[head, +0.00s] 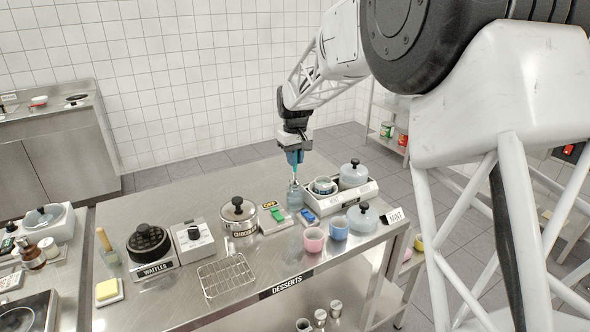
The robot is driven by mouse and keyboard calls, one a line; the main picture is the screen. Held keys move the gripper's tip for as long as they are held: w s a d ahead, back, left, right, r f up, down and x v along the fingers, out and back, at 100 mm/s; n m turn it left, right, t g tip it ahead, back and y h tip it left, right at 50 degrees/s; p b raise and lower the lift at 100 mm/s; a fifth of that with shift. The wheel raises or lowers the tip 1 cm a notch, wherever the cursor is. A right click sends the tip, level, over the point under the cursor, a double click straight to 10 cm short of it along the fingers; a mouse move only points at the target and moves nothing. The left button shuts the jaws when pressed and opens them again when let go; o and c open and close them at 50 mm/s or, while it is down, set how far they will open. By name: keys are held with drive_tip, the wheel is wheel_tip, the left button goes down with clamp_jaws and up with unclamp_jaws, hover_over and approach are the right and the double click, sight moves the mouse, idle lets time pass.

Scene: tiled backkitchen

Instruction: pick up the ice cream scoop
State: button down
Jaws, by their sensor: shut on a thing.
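My gripper (294,158) is above the back of the steel counter, pointing down. It is shut on a slim upright thing with a teal upper part, which I take to be the ice cream scoop (294,174). A clear glass-like vessel (294,197) stands directly below it on the counter. The scoop's lower end is at or inside this vessel; I cannot tell which. The scoop's head cannot be made out at this size.
Close by on the steel counter (185,297) are a lidded pot (239,222), a pink cup (313,240), a blue cup (339,228) and a tray (366,194) with lidded containers. A wire rack (226,277) lies at the front. A waffle iron (149,245) stands left.

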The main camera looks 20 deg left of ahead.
drive_tip(key=shift+r, duration=1.5)
drive_tip(key=w+d+r, duration=0.3)
drive_tip(key=w+d, duration=0.2)
drive_tip(key=d, duration=0.3)
drive_tip(key=shift+w+d, duration=0.25)
drive_tip(key=shift+w, duration=0.05)
drive_tip(key=shift+f, duration=0.1)
drive_tip(key=shift+f, duration=2.85)
drive_tip(key=shift+f, duration=0.65)
idle(0.7)
wheel_tip(320, 180, up, 7)
idle(1.3)
